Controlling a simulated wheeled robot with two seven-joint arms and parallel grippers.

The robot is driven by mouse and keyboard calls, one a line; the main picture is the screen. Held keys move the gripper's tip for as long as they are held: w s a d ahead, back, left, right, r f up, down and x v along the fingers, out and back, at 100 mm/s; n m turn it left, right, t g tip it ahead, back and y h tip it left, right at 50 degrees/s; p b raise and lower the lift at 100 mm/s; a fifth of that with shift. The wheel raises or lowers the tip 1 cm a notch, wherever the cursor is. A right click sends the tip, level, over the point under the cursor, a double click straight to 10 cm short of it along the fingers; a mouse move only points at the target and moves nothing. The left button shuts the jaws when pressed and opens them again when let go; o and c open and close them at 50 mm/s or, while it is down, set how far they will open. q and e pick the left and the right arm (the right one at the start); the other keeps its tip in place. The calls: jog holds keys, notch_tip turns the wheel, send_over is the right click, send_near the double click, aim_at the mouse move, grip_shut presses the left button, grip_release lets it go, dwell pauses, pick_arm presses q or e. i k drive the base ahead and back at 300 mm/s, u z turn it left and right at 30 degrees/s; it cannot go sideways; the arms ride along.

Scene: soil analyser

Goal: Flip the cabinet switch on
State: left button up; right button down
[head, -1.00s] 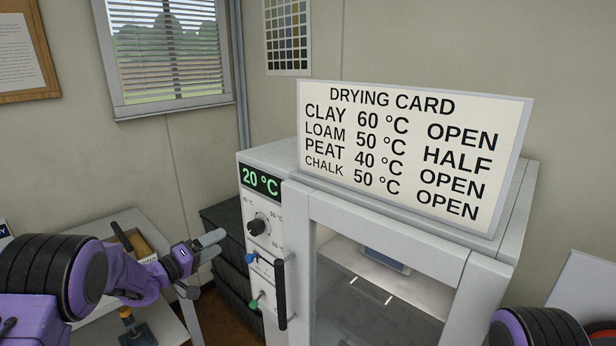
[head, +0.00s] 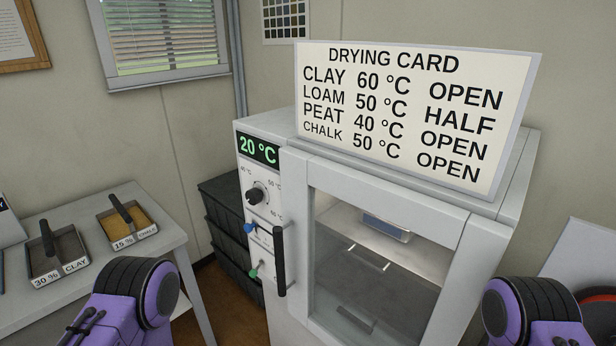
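The white drying cabinet (head: 298,215) stands in the middle of the head view with its glass door shut. Its control panel has a lit green 20 °C display (head: 258,150), a black dial (head: 256,194), a small blue control (head: 249,228) and a small green control (head: 255,271). I cannot tell which of the small controls is the switch, or its position. Neither gripper is in view. Only a purple and black part of my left arm shows at the lower left, and of my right arm at the lower right, both apart from the panel.
A black door handle (head: 279,262) stands out close beside the small controls. A drying card (head: 412,115) stands on the cabinet. Trays labelled clay (head: 58,270) and chalk (head: 135,236) sit on the left table (head: 165,255). Dark crates (head: 228,240) stand between table and cabinet.

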aim_at(253, 275)
jog(key=z, duration=1.05)
jog(key=k, duration=0.85)
jog(key=u, duration=1.3)
